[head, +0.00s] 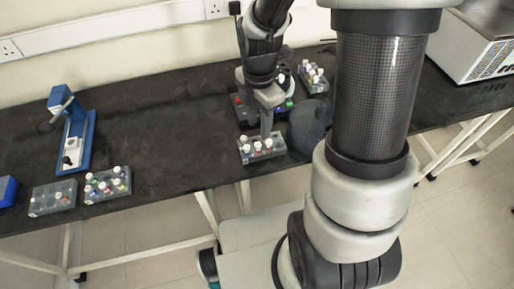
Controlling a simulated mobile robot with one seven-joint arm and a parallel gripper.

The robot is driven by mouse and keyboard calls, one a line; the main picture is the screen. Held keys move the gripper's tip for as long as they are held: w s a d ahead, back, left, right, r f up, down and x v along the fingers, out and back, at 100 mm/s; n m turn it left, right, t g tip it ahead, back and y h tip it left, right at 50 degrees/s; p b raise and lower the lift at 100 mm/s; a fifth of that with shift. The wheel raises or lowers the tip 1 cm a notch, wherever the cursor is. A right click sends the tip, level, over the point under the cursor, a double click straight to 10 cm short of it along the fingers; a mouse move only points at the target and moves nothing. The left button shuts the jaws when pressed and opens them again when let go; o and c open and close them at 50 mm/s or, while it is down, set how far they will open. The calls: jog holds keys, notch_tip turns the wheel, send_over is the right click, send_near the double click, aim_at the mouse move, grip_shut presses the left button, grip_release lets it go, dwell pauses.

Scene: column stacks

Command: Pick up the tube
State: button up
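Several small tubes with white caps stand in a clear rack (265,156) at the front edge of the black bench, below my gripper. A white-capped tube (257,147) in that rack is near the fingertips. My gripper (267,134) points down at the rack, with its tips close to the caps. At this size I cannot tell whether the fingers are apart, touch a cap or hold one. More capped tubes (105,185) stand in a second rack at the left. Part of the bench behind my gripper is hidden by my arm.
A nearly empty clear rack (53,199) stands left of the second one. A blue and white device (75,140) is behind them. Another tube rack (314,79) and a dark device (242,105) stand behind my gripper. The bench (170,130) is clear in its left middle.

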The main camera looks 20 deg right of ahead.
aim_at(258, 144)
notch_tip(258, 144, down, 9)
jog(key=shift+w+r+b, duration=0.1)
jog(key=shift+w+b, duration=0.05)
jog(key=shift+b, duration=0.4)
grip_shut()
